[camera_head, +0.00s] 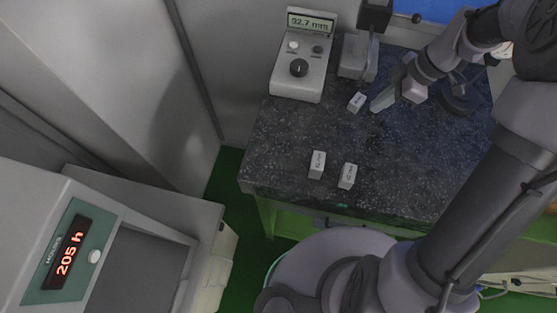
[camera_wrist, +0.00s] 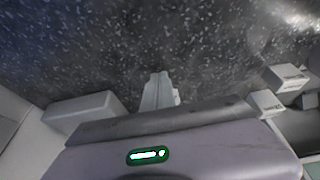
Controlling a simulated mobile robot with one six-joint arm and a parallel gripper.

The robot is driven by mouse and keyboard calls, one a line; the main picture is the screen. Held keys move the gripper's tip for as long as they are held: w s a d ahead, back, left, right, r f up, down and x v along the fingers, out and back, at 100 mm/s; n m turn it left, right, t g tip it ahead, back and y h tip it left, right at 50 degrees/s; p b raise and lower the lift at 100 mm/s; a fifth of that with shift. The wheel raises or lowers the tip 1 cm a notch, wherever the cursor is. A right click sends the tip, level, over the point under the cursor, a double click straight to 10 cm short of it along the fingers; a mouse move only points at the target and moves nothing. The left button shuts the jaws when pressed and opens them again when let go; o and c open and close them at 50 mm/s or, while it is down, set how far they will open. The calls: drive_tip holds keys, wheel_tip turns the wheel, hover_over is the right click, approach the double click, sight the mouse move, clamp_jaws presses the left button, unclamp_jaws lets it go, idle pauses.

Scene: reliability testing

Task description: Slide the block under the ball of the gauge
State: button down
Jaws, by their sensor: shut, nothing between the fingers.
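The gauge (camera_head: 374,16) is a dark head on a grey stand (camera_head: 352,58) at the back of the granite plate; its ball is too small to make out. A small pale labelled block (camera_head: 357,102) lies on the plate in front of the stand. My gripper (camera_head: 374,108) is shut and empty, low over the plate, with its tips just right of that block. In the wrist view my shut fingers (camera_wrist: 159,78) point over bare granite. Pale blocky shapes show at the right there, but I cannot tell which they are.
Two more labelled blocks, one (camera_head: 317,165) left of the other (camera_head: 347,176), lie near the front of the granite plate (camera_head: 275,140). A readout box (camera_head: 303,60) showing 92.7 mm stands at the back left. A dark round object (camera_head: 459,101) is right of my gripper.

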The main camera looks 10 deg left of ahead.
drive_tip(key=shift+a, duration=0.1)
drive_tip(key=shift+a+b, duration=0.4)
drive_tip(key=shift+a, duration=0.8)
drive_tip(key=p+v, duration=0.3)
drive_tip(key=v, duration=0.1)
drive_tip(key=shift+d+r, duration=0.25)
drive_tip(key=shift+d, duration=0.05)
drive_tip(key=shift+f, duration=0.1)
